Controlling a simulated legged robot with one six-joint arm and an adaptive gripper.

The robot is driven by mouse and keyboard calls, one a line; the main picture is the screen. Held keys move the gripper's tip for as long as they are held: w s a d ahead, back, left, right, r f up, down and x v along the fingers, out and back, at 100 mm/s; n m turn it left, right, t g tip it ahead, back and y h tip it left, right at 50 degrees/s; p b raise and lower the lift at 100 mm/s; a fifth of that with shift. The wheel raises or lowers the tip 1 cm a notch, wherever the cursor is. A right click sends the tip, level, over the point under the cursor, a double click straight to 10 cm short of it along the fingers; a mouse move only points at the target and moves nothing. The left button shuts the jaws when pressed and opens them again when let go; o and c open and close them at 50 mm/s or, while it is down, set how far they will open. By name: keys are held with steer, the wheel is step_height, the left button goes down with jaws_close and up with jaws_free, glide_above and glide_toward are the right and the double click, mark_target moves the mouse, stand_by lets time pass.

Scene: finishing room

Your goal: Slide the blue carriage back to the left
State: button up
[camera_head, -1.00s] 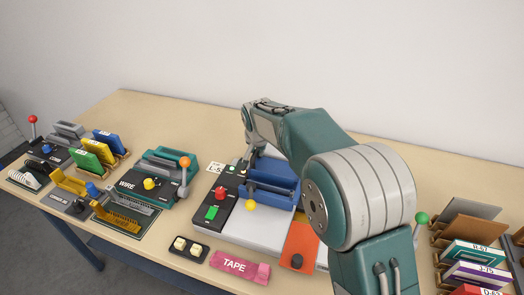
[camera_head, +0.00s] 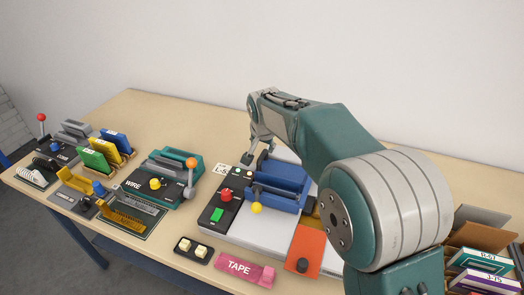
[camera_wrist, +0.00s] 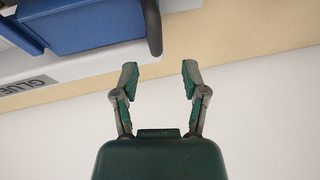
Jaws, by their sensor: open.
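The blue carriage (camera_head: 285,178) sits on the white-topped machine (camera_head: 262,232), right of the black control panel (camera_head: 226,193). In the wrist view the blue carriage (camera_wrist: 90,22) fills the upper left, with a dark rounded bar (camera_wrist: 152,28) at its end. My gripper (camera_head: 258,157) is behind the carriage's far left end in the head view. In the wrist view my gripper (camera_wrist: 160,80) is open and empty, its two fingers spread apart. The dark bar is beyond the fingertips, with a visible gap. My arm hides part of the machine's far right side.
A teal wire machine (camera_head: 153,178) stands to the left. A pink tape holder (camera_head: 245,269) and a small two-button box (camera_head: 192,250) lie in front. Folders in a rack (camera_head: 482,255) stand at the right. A plain wall (camera_head: 330,55) rises behind the table.

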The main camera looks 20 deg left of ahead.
steer(key=a+v, duration=0.1)
steer(key=v, duration=0.5)
steer(key=shift+s+d+r, duration=0.25)
steer(key=shift+d+r, duration=0.1)
steer(key=shift+r, duration=0.05)
steer(key=s+d+r, duration=0.2)
steer(key=s+d, duration=0.1)
steer(key=d, duration=0.4)
steer(key=s+d+r, duration=0.2)
steer(key=d, duration=0.6)
steer(key=s+d+r, duration=0.3)
steer(key=d, duration=0.4)
steer(key=s+d+f+h, duration=0.1)
steer(key=s+d+f, duration=0.2)
steer(key=s+d, duration=0.4)
steer(key=s+d+f+t+h, duration=0.1)
steer(key=s+d+f, duration=0.2)
steer(key=s+d, duration=0.5)
steer(key=s, duration=0.3)
steer(key=shift+s+d, duration=0.2)
steer(key=shift+a, duration=0.1)
